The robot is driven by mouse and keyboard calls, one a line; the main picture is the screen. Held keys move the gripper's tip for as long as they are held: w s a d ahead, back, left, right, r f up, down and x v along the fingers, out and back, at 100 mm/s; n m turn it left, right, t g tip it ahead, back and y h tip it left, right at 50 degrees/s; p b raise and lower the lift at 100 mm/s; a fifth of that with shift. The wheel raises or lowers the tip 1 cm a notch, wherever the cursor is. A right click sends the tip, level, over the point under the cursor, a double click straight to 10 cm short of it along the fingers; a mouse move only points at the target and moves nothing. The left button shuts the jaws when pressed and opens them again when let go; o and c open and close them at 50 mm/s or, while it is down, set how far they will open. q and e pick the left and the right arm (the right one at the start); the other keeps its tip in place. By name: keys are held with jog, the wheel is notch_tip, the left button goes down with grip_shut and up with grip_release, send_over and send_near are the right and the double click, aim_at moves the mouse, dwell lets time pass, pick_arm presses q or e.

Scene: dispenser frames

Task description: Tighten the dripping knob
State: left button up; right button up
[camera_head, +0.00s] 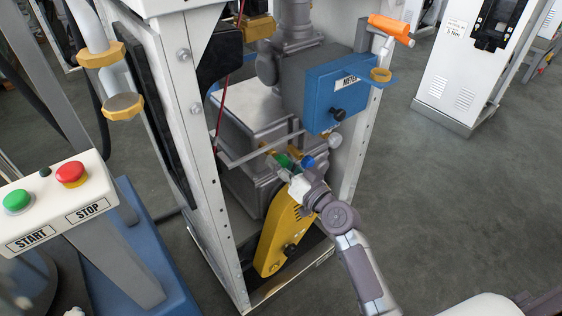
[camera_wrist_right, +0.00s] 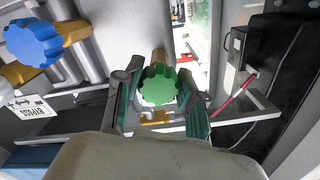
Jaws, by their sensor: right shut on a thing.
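A green knob (camera_wrist_right: 158,86) on a brass fitting sits between the fingers of my right gripper (camera_wrist_right: 157,98) in the wrist view. The gripper is shut on it, one finger on each side. In the head view the green knob (camera_head: 283,160) shows just beyond my right gripper (camera_head: 291,172), low inside the machine frame. A blue knob (camera_wrist_right: 34,42) on a brass valve stands to the left in the wrist view, apart from the gripper; it also shows in the head view (camera_head: 307,162). I cannot make out any drip. My left gripper is not in view.
A blue meter box (camera_head: 335,95) hangs above my right gripper. A yellow cover (camera_head: 280,240) lies below it. White frame posts (camera_head: 205,170) stand around the pipes. A START/STOP panel (camera_head: 50,205) is at the left.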

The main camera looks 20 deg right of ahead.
jog(key=m+p, duration=0.1)
jog(key=m, duration=0.4)
jog(key=shift+r+m+p, duration=0.15)
jog(key=shift+m+p, duration=0.15)
pick_arm(q)
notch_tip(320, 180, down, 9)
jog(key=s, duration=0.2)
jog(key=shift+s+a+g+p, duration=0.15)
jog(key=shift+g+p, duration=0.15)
jog(key=shift+p, duration=0.1)
pick_arm(e)
jog(key=shift+m, duration=1.8)
jog(key=o, duration=1.1)
jog(key=shift+o, duration=0.2)
